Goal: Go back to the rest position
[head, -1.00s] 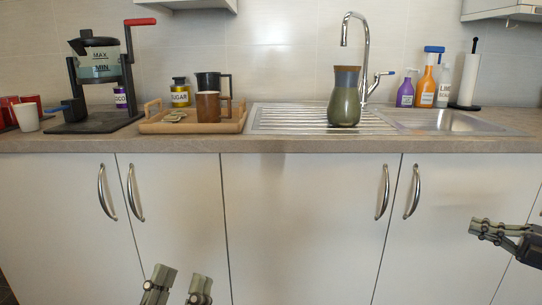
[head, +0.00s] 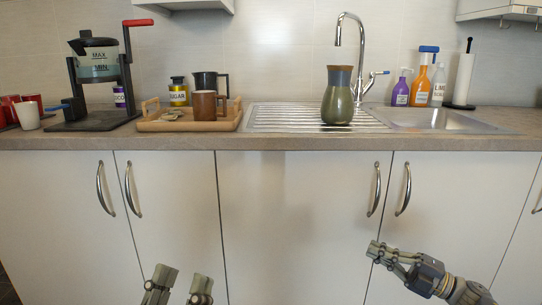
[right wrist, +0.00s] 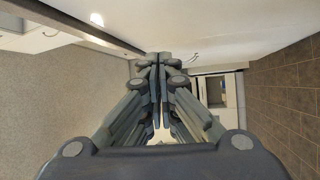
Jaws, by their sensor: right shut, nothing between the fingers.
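My left gripper (head: 180,284) is at the lower left of the head view, in front of the lower cabinets. Its two fingers stand apart with nothing between them. My right gripper (head: 374,250) comes in from the lower right of the head view and points left, in front of the cabinet doors below the sink. Its fingers are together and it holds nothing. In the right wrist view its fingertips (right wrist: 154,60) meet in the middle, empty.
The counter edge (head: 280,143) runs above both grippers. Cabinet handles (head: 374,190) stick out near the right gripper. On the counter are a green vase (head: 338,100), a wooden tray (head: 190,126) with a brown mug (head: 205,106), a coffee maker (head: 97,75) and bottles by the sink (head: 440,119).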

